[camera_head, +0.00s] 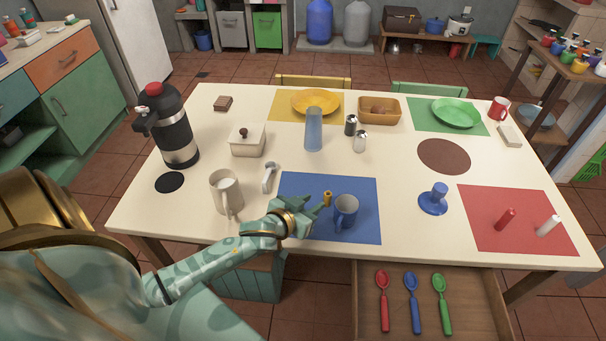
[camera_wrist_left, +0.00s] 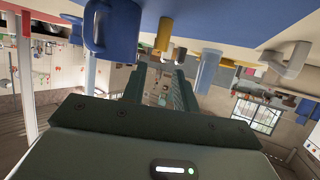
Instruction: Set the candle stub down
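A short yellow candle stub (camera_head: 328,198) stands on the blue placemat (camera_head: 300,215), just left of a blue mug (camera_head: 345,210). My left gripper (camera_head: 322,201) reaches in from the left with its two fingers spread apart. The stub is right at the fingertips, and I cannot tell whether they touch it. In the left wrist view, which is upside down, the stub (camera_wrist_left: 163,33) shows just beyond the spread fingers (camera_wrist_left: 160,75), with the blue mug (camera_wrist_left: 112,28) beside it. My right gripper is not in view.
A white mug (camera_head: 225,191) and a grey-white handled item (camera_head: 269,178) are left of the blue placemat. A blue candle holder (camera_head: 433,199) stands right of it. Red (camera_head: 506,219) and white (camera_head: 548,226) cylinders are on the red placemat (camera_head: 490,205). An open drawer (camera_head: 460,300) holds spoons.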

